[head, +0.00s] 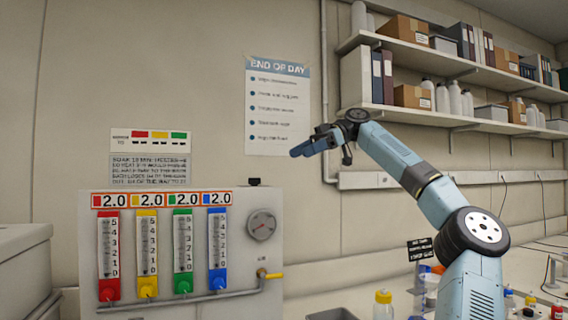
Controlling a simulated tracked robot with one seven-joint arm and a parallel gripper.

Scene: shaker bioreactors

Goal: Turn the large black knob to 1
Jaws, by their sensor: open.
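I do not see a large black knob with numbers in the head view. A small black part (254,181) sits on top of the grey panel (245,285), above a round gauge (262,225). The panel has red, yellow, green and blue columns with scales from 0 to 5, each under a 2.0 label. My gripper (299,148) is open, raised to the upper right of the panel, in front of the wall poster, and touches nothing that I can see.
A pipe with a yellow-handled valve (270,275) runs along the panel's lower part. A poster (278,105) and signs (151,170) are on the wall. Loaded shelves (450,65) are at the upper right. A yellow-capped bottle (383,305) and other bottles stand at lower right.

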